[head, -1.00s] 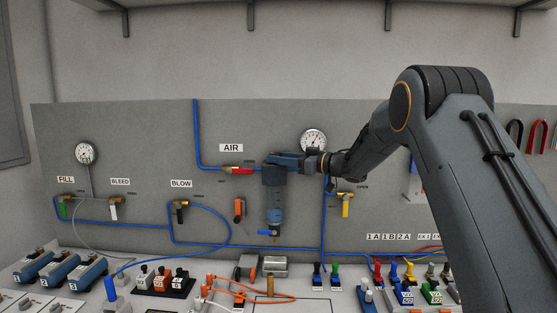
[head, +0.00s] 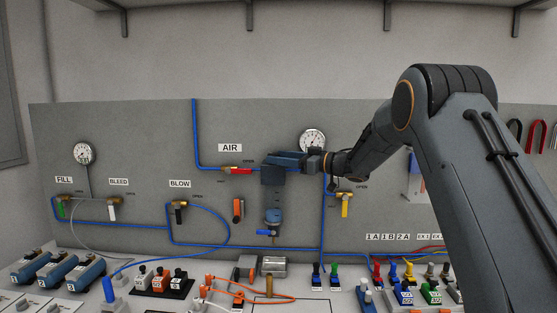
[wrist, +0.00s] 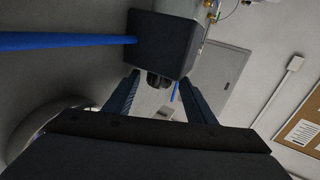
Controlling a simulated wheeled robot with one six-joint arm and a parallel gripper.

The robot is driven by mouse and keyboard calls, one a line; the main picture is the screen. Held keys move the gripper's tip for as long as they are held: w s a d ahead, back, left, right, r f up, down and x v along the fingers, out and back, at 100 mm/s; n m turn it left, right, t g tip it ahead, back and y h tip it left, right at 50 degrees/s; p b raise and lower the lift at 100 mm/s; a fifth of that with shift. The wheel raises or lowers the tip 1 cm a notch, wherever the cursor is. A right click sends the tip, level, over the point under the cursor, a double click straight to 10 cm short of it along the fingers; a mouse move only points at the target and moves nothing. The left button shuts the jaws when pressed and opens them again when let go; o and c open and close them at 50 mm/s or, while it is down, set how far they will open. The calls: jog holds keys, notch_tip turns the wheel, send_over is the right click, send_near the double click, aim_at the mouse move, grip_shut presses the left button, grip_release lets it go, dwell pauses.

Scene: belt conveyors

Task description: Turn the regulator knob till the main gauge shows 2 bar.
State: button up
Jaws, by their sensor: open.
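The regulator is a dark block (head: 273,177) on the grey panel below the AIR label, with a bowl (head: 273,216) beneath. My gripper (head: 282,159) is at the top of the regulator and hides that part in the head view. In the wrist view my gripper's open fingers (wrist: 158,97) stand on either side of a small dark rounded part, apparently the knob (wrist: 158,80), in front of the dark regulator block (wrist: 160,42). Finger contact cannot be told. The main gauge (head: 312,139) is right of the regulator, its lower edge partly covered by my wrist; its needle is too small to read.
A red-handled valve (head: 237,171) sits left of the regulator and a yellow-handled valve (head: 345,203) right of it. Blue pipes (head: 196,132) run along the panel. A second gauge (head: 83,153) is at the far left. The bench below is crowded with fittings.

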jog(key=b+v, duration=0.2)
jog(key=v, duration=0.5)
jog(key=shift+w+f+t, duration=0.1)
jog(key=shift+t, duration=0.2)
